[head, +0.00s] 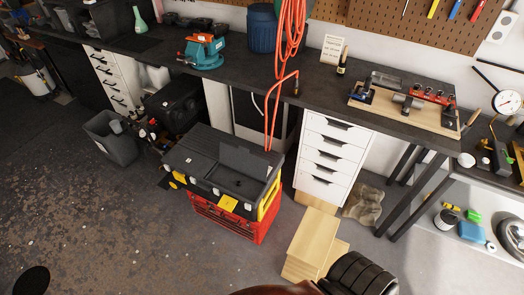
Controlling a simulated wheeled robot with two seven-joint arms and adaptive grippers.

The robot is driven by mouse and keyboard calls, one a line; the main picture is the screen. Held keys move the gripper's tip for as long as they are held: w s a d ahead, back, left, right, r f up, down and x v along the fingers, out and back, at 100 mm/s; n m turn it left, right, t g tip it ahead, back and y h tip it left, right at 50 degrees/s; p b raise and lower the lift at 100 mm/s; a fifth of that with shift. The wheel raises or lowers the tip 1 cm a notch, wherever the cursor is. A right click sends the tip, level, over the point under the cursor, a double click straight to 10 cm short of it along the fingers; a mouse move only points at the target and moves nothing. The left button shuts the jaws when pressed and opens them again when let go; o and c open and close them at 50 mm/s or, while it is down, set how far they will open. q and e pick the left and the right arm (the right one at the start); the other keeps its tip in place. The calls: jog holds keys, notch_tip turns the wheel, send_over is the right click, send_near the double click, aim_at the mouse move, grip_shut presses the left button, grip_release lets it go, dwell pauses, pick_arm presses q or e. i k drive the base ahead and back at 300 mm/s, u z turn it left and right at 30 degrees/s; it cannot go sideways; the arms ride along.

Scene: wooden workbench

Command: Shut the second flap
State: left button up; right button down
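A black and yellow toolbox (195,155) sits on a red crate (225,222) on the floor at the centre of the head view. The left part of its dark top lies flat. On the right part, a dark grey flap (246,160) appears to stand raised, with a dark recess (240,185) in front of it. Light latches and a yellow patch (228,202) show along the front edge. Neither of my grippers can be made out in this view, and nothing is seen touching the toolbox.
A dark workbench (240,82) runs behind, with a red hose (292,50) hanging near the toolbox. White drawers (332,155) and wooden planks (316,238) stand to the right. A grey bin (112,138) is at the left. Open floor (110,220) lies at front left.

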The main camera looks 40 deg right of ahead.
aim_at(240, 159)
jog(key=z, duration=1.2)
jog(key=i, duration=0.1)
jog(key=z, duration=0.1)
